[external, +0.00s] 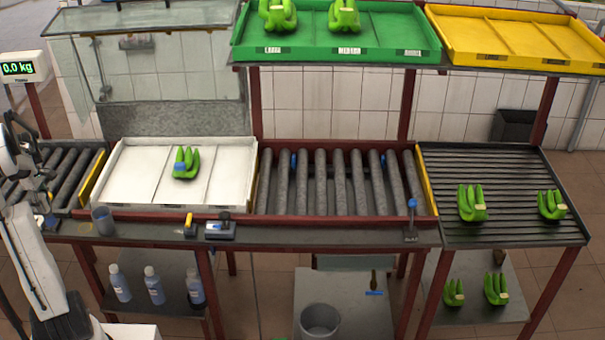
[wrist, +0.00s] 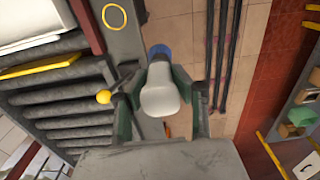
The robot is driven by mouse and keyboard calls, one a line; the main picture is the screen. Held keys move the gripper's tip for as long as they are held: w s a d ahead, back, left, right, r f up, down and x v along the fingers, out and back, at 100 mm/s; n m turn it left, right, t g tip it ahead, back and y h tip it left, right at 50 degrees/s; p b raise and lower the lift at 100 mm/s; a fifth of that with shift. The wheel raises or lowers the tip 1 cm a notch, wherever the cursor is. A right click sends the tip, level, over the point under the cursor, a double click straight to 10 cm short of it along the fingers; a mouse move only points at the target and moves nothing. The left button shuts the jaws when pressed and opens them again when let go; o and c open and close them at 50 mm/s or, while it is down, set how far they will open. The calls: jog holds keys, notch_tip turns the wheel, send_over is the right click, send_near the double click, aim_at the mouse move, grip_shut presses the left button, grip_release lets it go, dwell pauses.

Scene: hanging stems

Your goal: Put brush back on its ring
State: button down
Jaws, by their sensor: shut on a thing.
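In the wrist view, my gripper (wrist: 161,94) is shut on the brush (wrist: 160,98), which has a pale rounded body and a blue far end. The fingers stand on either side of it and partly hide it. A yellow ring (wrist: 115,16) is marked on the grey ledge, ahead and a little left of the brush. The brush is apart from the ring. In the external view my arm is at the far left, and the brush is too small there to make out surely.
A yellow knob (wrist: 103,97) is close to my left finger. Rollers (wrist: 55,105) lie to the left. In the external view, a cup (external: 103,221), a yellow-topped tool (external: 190,226) and a blue-knobbed lever (external: 411,215) stand along the ledge. A white tray (external: 125,182) holds green bananas (external: 186,163).

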jog(key=shift+w+d+f+p, duration=0.2)
jog(key=shift+w+d+f, duration=1.1)
jog(key=shift+f, duration=0.55)
jog(key=shift+w+d+f+p, duration=0.15)
jog(key=shift+w+d+f, duration=0.9)
jog(key=shift+w+f, duration=0.7)
jog(key=shift+w+d+f+p, duration=0.2)
jog(key=shift+w+d+f, duration=1.05)
jog(key=shift+f, duration=0.65)
jog(key=shift+w+a+f, duration=0.1)
jog(key=shift+f, duration=0.15)
jog(key=c, duration=1.4)
grip_release()
jog(key=shift+r, duration=0.1)
jog(key=shift+c, duration=0.2)
jog(key=shift+r, duration=0.15)
